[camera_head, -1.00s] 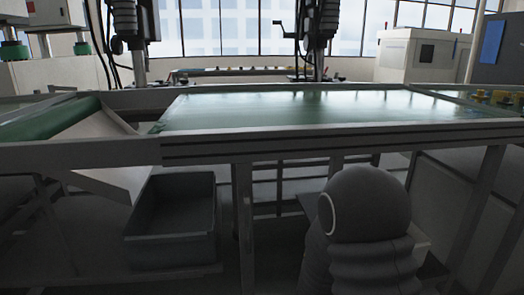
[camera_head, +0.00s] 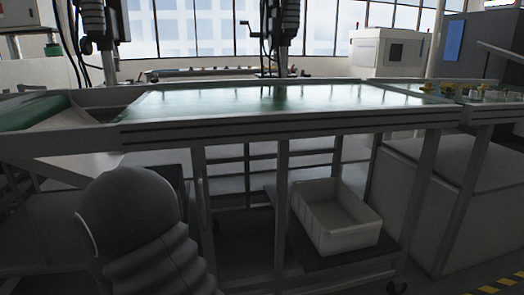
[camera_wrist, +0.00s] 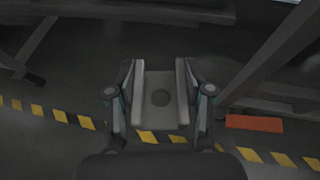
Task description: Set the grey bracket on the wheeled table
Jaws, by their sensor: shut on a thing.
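The grey bracket (camera_wrist: 160,95) shows in the wrist view as a flat plate with a round hole and raised side edges. My gripper (camera_wrist: 160,88) is shut on it, one finger on each side, and holds it over the dark floor. The head view shows neither the bracket nor the gripper, only a rounded part of my arm at lower left. A low dark platform (camera_head: 372,262) with a caster at its front right corner stands under the green-topped bench. I cannot tell for sure whether this is the wheeled table.
A white bin (camera_head: 345,235) stands on the low platform. The long bench (camera_head: 260,97) crosses the view above it, its legs in front. Small yellow parts (camera_head: 440,88) lie at the far right. Yellow-black floor tape (camera_wrist: 75,120) and a red-orange block (camera_wrist: 254,123) show in the wrist view.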

